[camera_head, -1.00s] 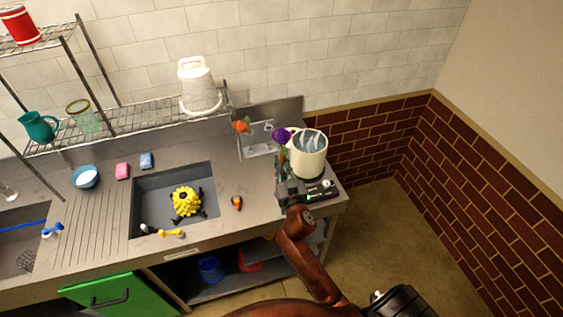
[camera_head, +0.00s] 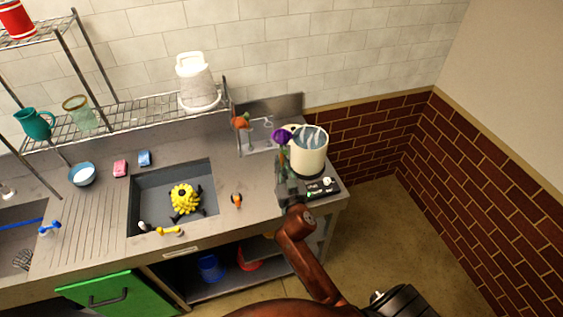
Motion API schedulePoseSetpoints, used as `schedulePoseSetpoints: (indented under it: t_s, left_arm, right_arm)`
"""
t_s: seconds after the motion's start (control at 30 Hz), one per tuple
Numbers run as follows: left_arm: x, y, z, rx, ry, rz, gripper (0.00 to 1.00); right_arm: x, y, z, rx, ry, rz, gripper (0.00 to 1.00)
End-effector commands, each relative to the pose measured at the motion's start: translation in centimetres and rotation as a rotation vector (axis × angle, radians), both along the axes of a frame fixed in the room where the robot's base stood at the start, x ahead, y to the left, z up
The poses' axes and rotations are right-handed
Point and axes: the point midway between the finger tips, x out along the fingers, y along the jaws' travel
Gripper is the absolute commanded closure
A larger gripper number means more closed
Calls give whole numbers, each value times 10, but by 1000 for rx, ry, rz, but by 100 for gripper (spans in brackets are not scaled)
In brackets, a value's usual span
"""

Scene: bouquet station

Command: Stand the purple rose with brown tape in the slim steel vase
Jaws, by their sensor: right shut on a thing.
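The purple rose (camera_head: 281,136) stands roughly upright at the right end of the steel counter, its bloom at the left edge of a cream pot. My right gripper (camera_head: 285,172) is shut on its green stem below the bloom. An orange flower (camera_head: 240,122) stands at the back of the counter, left of the rose. I cannot clearly make out the slim steel vase; a small steel-coloured shape near the rear splashback is too unclear to name. My left gripper is out of view.
The cream pot (camera_head: 310,158) stands on a dark flat device (camera_head: 322,188), close to my right gripper. The sink (camera_head: 147,205) holds a yellow flower-like thing (camera_head: 184,199). A small orange-and-black item (camera_head: 236,200) lies on the counter (camera_head: 245,178), otherwise mostly clear there.

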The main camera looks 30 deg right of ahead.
Motion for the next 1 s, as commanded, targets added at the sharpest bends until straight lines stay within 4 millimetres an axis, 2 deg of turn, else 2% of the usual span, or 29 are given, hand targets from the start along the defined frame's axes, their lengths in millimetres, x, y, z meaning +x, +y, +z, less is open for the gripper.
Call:
schedulePoseSetpoints:
  t_s: [0.2,0.5,0.53,0.8,1.0]
  left_arm:
    - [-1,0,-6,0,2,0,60]
    - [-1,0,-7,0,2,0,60]
    - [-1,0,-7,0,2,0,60]
    - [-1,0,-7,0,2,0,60]
    - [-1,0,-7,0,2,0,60]
  right_arm:
    - [0,0,-8,0,1,-1,100]
    - [0,0,-8,0,0,0,100]
    - [0,0,-8,0,0,0,90]
    - [0,0,-8,0,0,0,71]
    - [0,0,-8,0,0,0,70]
